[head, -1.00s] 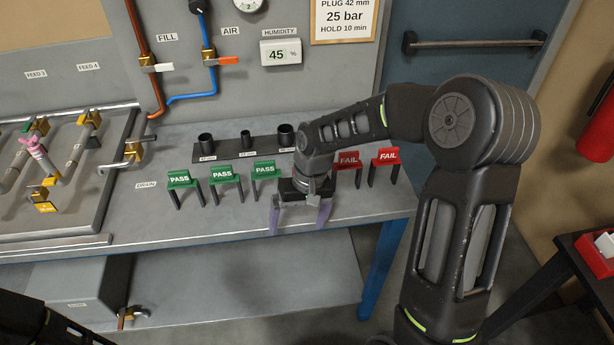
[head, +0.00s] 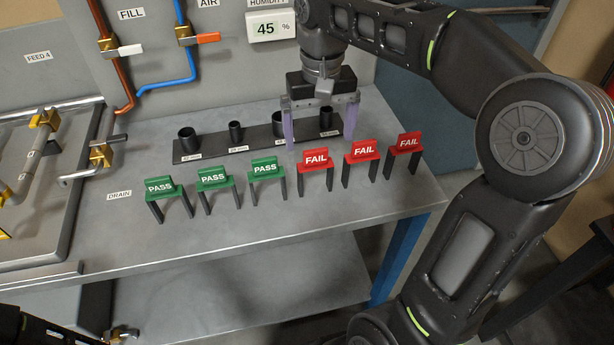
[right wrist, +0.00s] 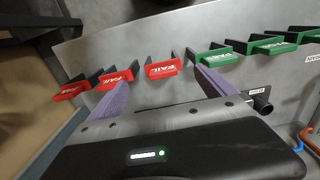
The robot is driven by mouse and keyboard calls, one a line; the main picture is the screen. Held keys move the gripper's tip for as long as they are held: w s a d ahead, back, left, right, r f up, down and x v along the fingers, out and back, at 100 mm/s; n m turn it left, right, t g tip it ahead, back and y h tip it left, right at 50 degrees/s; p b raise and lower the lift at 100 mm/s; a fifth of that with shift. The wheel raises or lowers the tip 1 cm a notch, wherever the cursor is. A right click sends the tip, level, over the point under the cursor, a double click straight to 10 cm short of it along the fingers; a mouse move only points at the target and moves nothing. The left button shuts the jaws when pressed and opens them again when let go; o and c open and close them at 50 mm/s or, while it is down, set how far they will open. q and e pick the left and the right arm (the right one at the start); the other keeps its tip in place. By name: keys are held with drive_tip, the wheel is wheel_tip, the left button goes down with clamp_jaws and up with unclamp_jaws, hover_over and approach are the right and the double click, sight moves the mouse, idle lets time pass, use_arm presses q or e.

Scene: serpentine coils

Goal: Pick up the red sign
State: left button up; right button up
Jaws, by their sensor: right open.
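Three red FAIL signs stand on black legs in the right half of the bench row: a left one (head: 316,158), a middle one (head: 361,152) and a right one (head: 407,143). My right gripper (head: 320,142) is open and empty, fingers pointing down, above and behind the left and middle red signs in the head view. In the right wrist view, the left red sign (right wrist: 163,70) shows between the open fingers (right wrist: 163,78), apart from them. The middle red sign (right wrist: 115,79) is beside one finger, and the right one (right wrist: 70,92) is farther out. My left gripper is not in view.
Three green PASS signs (head: 213,178) stand left of the red ones. Behind the row, a dark strip (head: 215,150) holds several black cups, partly behind my right gripper. The bench (head: 270,220) is clear in front; its right edge is near the right red sign.

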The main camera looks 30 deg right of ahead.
sight(316, 150)
drive_tip(key=shift+w+f+b, duration=0.3)
drive_tip(key=shift+w+f, duration=0.05)
drive_tip(key=shift+f, duration=0.35)
drive_tip(key=shift+w, duration=0.1)
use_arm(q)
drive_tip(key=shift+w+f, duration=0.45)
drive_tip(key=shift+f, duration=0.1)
use_arm(e)
drive_tip(key=shift+r, duration=0.1)
drive_tip(key=shift+f, duration=1.35)
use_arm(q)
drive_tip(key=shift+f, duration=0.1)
